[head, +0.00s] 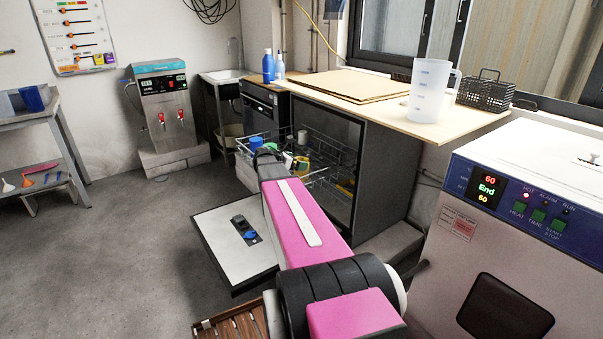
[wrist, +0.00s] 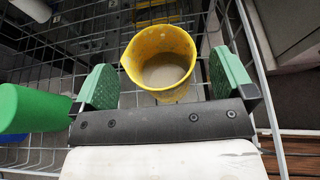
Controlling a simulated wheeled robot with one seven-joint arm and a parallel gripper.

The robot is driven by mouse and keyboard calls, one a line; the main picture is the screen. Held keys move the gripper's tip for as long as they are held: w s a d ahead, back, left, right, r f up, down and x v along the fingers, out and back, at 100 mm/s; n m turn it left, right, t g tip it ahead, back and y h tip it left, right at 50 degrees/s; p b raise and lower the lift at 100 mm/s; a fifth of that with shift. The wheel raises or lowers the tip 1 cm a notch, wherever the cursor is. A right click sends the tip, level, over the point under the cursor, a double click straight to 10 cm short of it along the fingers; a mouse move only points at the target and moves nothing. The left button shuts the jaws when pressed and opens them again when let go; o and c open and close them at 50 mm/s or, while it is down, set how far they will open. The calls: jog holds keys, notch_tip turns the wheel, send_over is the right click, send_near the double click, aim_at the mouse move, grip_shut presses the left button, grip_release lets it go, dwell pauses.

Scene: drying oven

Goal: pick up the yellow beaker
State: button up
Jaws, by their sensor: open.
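In the wrist view the yellow beaker (wrist: 136,66) stands in a wire rack, its open top toward the camera and a greyish bottom showing inside. My gripper (wrist: 159,84) is open, with its green pads apart, one on each side of the beaker's near part. A small yellow shape shows in the rack there, partly hidden.
A green cylinder (wrist: 30,108) lies left of my gripper in the rack. A white item (wrist: 33,9) is at the upper left. The rack's wire wall (wrist: 258,75) runs close on the right. The lowered door (head: 213,225) is below the rack, and a drying oven (head: 465,270) stands at right.

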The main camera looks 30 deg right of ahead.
jog(key=shift+x, duration=1.55)
jog(key=c, duration=1.1)
jog(key=shift+r, duration=0.2)
